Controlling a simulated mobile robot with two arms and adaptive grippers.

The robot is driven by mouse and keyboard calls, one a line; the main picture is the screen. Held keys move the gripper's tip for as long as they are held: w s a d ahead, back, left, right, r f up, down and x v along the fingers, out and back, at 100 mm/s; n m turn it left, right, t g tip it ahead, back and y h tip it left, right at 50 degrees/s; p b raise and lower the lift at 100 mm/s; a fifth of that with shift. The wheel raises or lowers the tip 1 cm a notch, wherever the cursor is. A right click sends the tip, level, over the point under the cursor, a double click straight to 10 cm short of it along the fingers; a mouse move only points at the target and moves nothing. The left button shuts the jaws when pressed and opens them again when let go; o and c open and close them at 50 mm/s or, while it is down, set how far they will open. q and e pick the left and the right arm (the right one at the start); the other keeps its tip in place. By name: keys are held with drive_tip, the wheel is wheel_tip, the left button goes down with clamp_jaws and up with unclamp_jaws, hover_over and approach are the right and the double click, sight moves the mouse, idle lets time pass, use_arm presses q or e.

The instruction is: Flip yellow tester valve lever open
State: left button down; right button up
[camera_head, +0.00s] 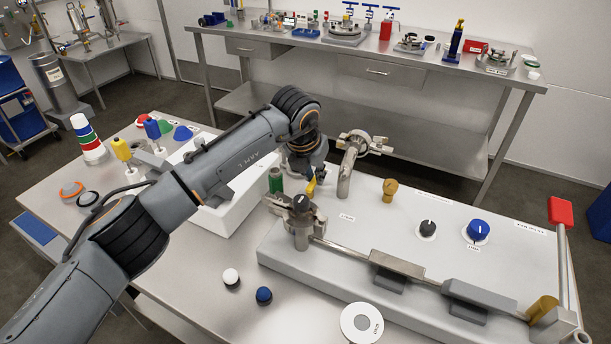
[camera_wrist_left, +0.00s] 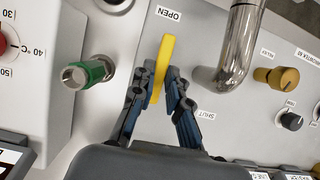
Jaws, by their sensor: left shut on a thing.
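The yellow tester valve lever (camera_wrist_left: 165,58) stands between the fingers of my left gripper (camera_wrist_left: 157,84) in the left wrist view. Its free end sticks out past the fingertips, close below the OPEN label (camera_wrist_left: 168,14). The SHUT label (camera_wrist_left: 204,116) is to the right of the fingers. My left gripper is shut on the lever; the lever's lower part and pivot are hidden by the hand. In the head view a small piece of the yellow lever (camera_head: 311,187) shows under my left gripper (camera_head: 309,172), beside the panel's left end. My right gripper is in neither view.
A bent steel pipe (camera_head: 348,165) rises close to the right of my gripper. A green-collared fitting (camera_wrist_left: 90,73) is close on the left. The grey panel (camera_head: 350,221) also carries a brass knob (camera_head: 389,190), dark and blue knobs, and a long steel bar.

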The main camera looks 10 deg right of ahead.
use_arm(q)
drive_tip(key=c, duration=1.3)
unclamp_jaws()
drive_tip(key=shift+r, duration=0.3)
drive_tip(key=v, duration=1.1)
drive_tip(key=shift+a+r, duration=0.15)
drive_tip(key=shift+r, duration=0.1)
drive_tip(key=shift+f, duration=0.1)
